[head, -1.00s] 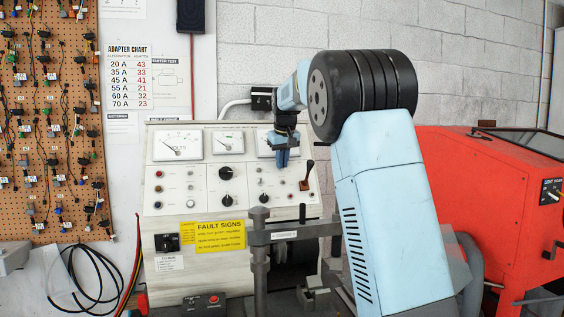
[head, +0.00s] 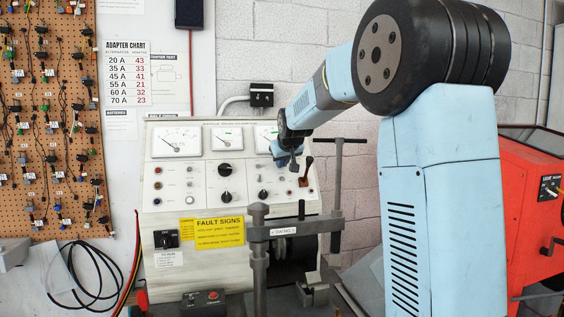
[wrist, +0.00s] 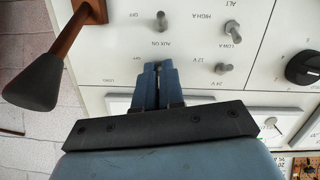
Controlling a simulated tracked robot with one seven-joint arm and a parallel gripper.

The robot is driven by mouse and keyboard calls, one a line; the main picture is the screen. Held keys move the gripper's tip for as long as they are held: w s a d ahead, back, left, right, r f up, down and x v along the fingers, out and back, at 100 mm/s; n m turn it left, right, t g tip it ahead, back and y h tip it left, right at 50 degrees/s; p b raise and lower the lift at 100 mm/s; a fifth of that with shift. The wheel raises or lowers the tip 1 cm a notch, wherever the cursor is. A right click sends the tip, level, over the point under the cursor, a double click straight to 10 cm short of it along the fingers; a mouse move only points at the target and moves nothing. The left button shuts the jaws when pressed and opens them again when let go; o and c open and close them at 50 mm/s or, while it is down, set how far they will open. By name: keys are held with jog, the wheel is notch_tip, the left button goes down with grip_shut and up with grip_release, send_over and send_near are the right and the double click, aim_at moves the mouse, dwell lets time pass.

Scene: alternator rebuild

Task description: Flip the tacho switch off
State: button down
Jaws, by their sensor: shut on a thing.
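My gripper (head: 286,162) is at the upper right of the test bench's white panel (head: 205,182). In the wrist view its two blue fingers (wrist: 157,70) are close together against the panel. They are shut on a small toggle, which I take to be the tacho switch. The fingers hide most of it and its label, so I cannot tell which way it is set. Three other metal toggles are near: the AUX toggle (wrist: 162,20), the HIGH A/LOW A toggle (wrist: 233,31) and the 12 V/24 V toggle (wrist: 223,68).
A lever with a dark knob (wrist: 34,82) stands out from the panel beside the fingers; it also shows in the head view (head: 306,168). A black rotary knob (wrist: 304,68) is on the other side. A metal clamp frame (head: 258,235) stands before the bench.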

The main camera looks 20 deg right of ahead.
jog(key=shift+f, duration=0.15)
dwell(0.3)
jog(key=c, duration=1.2)
grip_release()
jog(key=shift+s, duration=0.1)
jog(key=shift+c, duration=0.2)
jog(key=v, duration=1.3)
jog(key=shift+s, duration=0.4)
jog(key=s+a+f+y, duration=0.2)
jog(key=s+a, duration=0.3)
jog(key=s+d+f+g, duration=0.1)
jog(key=s+f, duration=0.5)
jog(key=s, duration=0.3)
jog(key=s+d+f+m+g+h, duration=0.1)
jog(key=s+f, duration=0.4)
jog(key=s, duration=0.5)
jog(key=s+d+f+m+g, duration=0.1)
jog(key=s+d+f+g, duration=0.1)
jog(key=s+f, duration=0.4)
jog(key=s+d, duration=0.1)
jog(key=s, duration=0.3)
jog(key=shift+f+g, duration=0.35)
jog(key=shift+g, duration=0.05)
